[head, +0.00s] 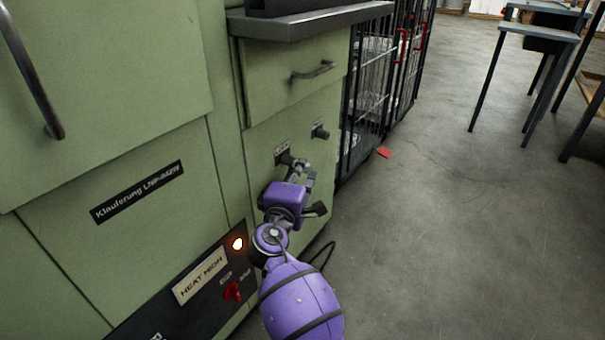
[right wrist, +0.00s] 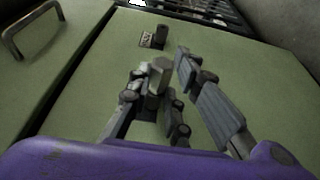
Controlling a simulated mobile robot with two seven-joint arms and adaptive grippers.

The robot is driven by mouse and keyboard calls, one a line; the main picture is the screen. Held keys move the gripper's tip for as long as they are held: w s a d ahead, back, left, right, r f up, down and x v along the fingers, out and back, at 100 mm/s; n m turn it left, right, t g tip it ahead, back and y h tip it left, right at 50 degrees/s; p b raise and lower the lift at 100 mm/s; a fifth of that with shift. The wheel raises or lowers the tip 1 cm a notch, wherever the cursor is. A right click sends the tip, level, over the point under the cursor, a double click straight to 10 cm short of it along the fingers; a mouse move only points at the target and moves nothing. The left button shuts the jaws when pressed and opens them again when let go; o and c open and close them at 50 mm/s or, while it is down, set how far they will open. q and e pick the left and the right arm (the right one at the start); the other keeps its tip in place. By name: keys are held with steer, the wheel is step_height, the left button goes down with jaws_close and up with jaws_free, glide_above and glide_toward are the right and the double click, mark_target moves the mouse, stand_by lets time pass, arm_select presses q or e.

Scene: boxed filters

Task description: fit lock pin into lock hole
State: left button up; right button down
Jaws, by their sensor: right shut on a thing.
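My right gripper (head: 304,178) is close to the green cabinet panel, below the drawer. It is shut on a small grey cylindrical piece, which I take as the lock pin (right wrist: 160,72); it shows between the fingers in the right wrist view. In the head view a dark fitting (head: 284,158) with a small label is just left of the fingertips. A second dark fitting (head: 320,132) is above and to the right; it also shows in the right wrist view (right wrist: 160,35), beside its label. I cannot tell which fitting is the lock hole, nor whether the pin touches one. My left gripper is not in view.
The drawer (head: 292,85) with a bar handle is above the panel. A lit orange lamp (head: 237,243) and a red switch (head: 232,291) are on the lower front. Black mesh cages (head: 372,75) stand to the right. The floor (head: 450,230) on the right is mostly clear.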

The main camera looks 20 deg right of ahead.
steer(key=c, duration=1.5)
jaws_free()
steer(key=shift+c, duration=0.2)
steer(key=shift+a, duration=0.1)
steer(key=v, duration=0.7)
steer(key=shift+s, duration=0.2)
steer(key=shift+a, duration=0.1)
